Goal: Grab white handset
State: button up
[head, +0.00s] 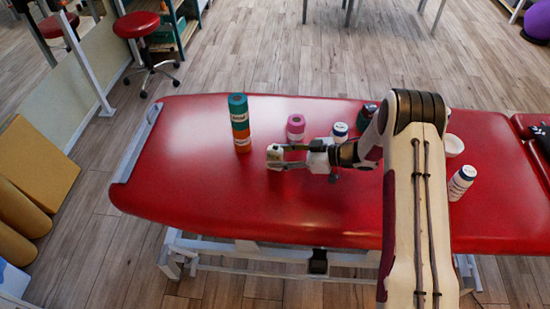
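My gripper (279,157) is low over the left-middle part of the red treatment table (200,190), with its fingers pointing left. A small pale, whitish piece (274,154) shows right at the fingertips. It may be the white handset, but it is too small to tell it from the fingertips. I cannot tell whether the fingers are closed on it. No other white handset shows clearly, and my arm hides part of the table to the right.
A stacked green, blue and orange cylinder (239,124) stands behind and left of my gripper. A pink roll (295,127) and a white-and-blue container (340,132) stand behind it. Right of my arm are a white bowl (453,145) and a white bottle (462,182). The table's front left is clear.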

jog(key=shift+x, duration=1)
jog(key=shift+r, duration=0.1)
grip_shut()
